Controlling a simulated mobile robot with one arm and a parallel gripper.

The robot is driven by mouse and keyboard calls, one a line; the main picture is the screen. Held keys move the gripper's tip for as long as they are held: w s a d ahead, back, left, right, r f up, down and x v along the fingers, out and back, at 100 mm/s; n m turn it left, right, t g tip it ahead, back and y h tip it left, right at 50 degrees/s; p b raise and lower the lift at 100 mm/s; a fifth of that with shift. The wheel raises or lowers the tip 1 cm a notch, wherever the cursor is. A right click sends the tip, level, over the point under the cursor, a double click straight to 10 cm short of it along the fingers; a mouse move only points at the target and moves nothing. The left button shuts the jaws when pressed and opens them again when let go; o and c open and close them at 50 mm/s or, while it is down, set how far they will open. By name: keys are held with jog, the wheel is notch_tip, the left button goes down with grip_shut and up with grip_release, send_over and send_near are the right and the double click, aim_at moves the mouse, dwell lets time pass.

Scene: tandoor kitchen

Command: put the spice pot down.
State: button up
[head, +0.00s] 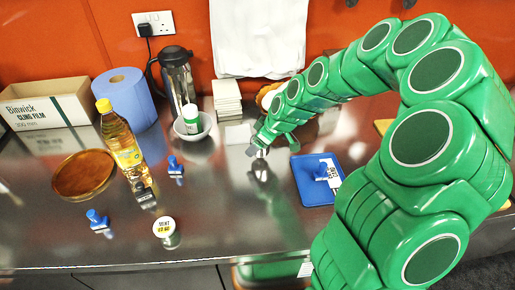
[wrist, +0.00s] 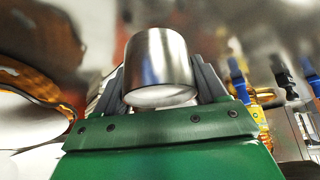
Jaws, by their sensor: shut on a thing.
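The spice pot is a small plain metal cylinder (wrist: 160,62), held between the two grey fingers of my gripper (wrist: 160,78) in the wrist view. The fingers press on its two sides. In the head view my gripper (head: 257,146) is over the middle of the steel counter (head: 235,215), and a little of the shiny pot (head: 261,153) shows at its tip. A dark reflection lies below it on the counter. I cannot tell whether the pot touches the steel.
A blue tray (head: 310,192) lies right of my gripper. A white bowl (head: 193,127) with a green-and-white container stands to the left, with stacked white blocks (head: 227,98) behind. An oil bottle (head: 121,143) stands further left. The counter in front of my gripper is mostly clear.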

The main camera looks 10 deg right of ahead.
jog(key=s+d+r, duration=0.1)
jog(key=s+r, duration=0.8)
jog(key=s, duration=0.4)
jog(key=shift+s+d+r, duration=0.25)
jog(key=shift+d, duration=0.1)
